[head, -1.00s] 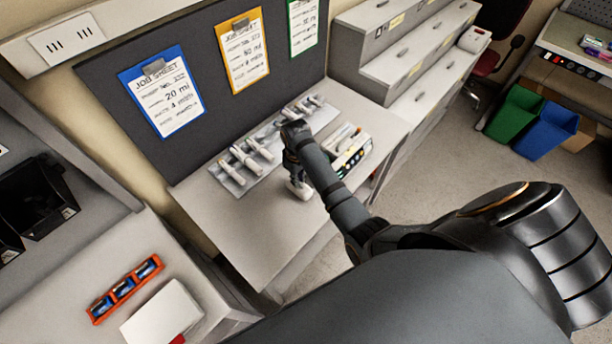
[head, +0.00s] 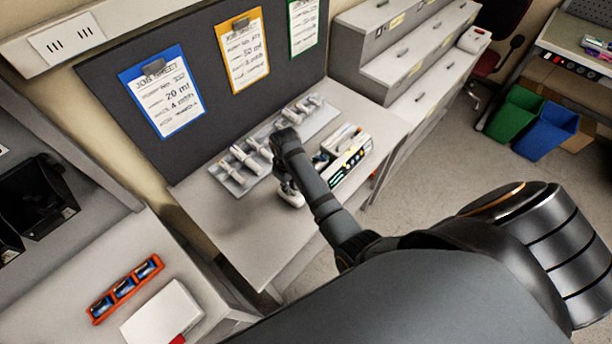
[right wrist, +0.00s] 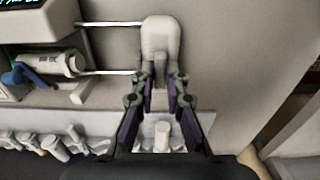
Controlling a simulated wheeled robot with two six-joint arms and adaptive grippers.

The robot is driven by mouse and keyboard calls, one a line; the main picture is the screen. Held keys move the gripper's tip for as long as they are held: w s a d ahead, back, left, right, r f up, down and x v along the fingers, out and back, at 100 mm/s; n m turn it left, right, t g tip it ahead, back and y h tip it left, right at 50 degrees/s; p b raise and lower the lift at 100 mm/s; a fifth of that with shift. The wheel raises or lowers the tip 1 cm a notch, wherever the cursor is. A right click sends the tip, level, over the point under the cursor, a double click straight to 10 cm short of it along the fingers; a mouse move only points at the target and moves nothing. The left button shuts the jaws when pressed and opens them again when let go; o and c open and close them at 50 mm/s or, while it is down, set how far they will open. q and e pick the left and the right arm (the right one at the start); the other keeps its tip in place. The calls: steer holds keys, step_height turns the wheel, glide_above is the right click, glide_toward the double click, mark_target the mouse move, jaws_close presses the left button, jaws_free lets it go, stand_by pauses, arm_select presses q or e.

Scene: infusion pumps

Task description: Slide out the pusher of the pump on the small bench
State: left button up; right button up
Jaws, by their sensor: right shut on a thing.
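The pump (head: 347,166) is a white box with a dark lit display on the small bench (head: 262,222). Part of it shows at the top left of the right wrist view (right wrist: 40,32). Its pusher (right wrist: 160,36) is a pale rounded block on two thin metal rods, standing well apart from the pump body. The pusher also shows low beside my arm in the head view (head: 292,199). My right gripper (right wrist: 161,76) is shut on the pusher; in the head view its fingers (head: 287,184) are partly hidden by my arm. My left gripper is not in view.
A grey tray (head: 228,182) of several syringes lies along the bench's back. Drawers (head: 400,62) stand to the right. The bench's front left is clear.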

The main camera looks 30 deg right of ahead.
steer(key=shift+s+a, duration=0.1)
steer(key=shift+a, duration=0.2)
stand_by(0.5)
steer(key=o, duration=0.6)
steer(key=shift+r, duration=3.55)
steer(key=shift+s+d+f, duration=0.1)
